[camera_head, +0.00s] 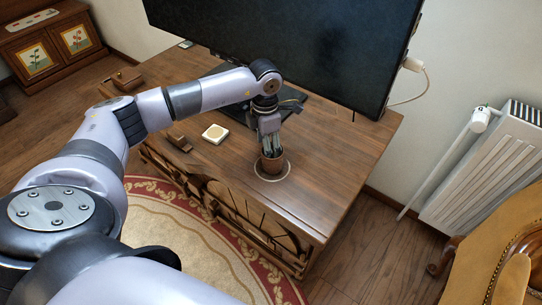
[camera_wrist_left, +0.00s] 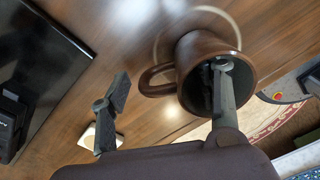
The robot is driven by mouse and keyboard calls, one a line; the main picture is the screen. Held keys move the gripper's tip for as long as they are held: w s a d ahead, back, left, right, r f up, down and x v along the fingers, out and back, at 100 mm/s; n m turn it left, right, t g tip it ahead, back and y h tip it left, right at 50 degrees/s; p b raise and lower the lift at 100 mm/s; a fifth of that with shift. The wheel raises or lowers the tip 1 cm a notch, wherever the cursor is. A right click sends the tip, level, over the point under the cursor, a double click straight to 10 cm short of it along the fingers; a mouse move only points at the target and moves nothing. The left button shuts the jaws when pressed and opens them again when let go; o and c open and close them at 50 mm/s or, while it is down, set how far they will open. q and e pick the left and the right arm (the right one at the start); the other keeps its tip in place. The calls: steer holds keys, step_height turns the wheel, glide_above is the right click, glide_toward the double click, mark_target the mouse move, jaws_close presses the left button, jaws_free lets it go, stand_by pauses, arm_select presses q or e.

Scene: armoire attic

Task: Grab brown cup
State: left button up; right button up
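The brown cup (camera_head: 271,166) stands on the wooden cabinet top, on a pale ring mark near its front edge. In the left wrist view the cup (camera_wrist_left: 203,43) shows its open mouth and its handle (camera_wrist_left: 155,80) on the left. My left gripper (camera_head: 268,142) points down at the cup from above. In the left wrist view the gripper (camera_wrist_left: 170,80) has its fingers spread. One finger reaches into the cup's mouth and the other is outside, to the left beyond the handle. I cannot tell whether the inner finger touches the wall. My right gripper is not in view.
The wooden cabinet (camera_head: 335,150) carries a large dark TV screen (camera_head: 300,45) behind the cup. A small cream-coloured square item (camera_head: 215,133) lies left of the cup. A white radiator (camera_head: 490,170) is at right. The cabinet top right of the cup is clear.

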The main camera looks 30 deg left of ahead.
arm_select(q)
jaws_close()
stand_by(0.5)
steer(key=shift+r, duration=0.1)
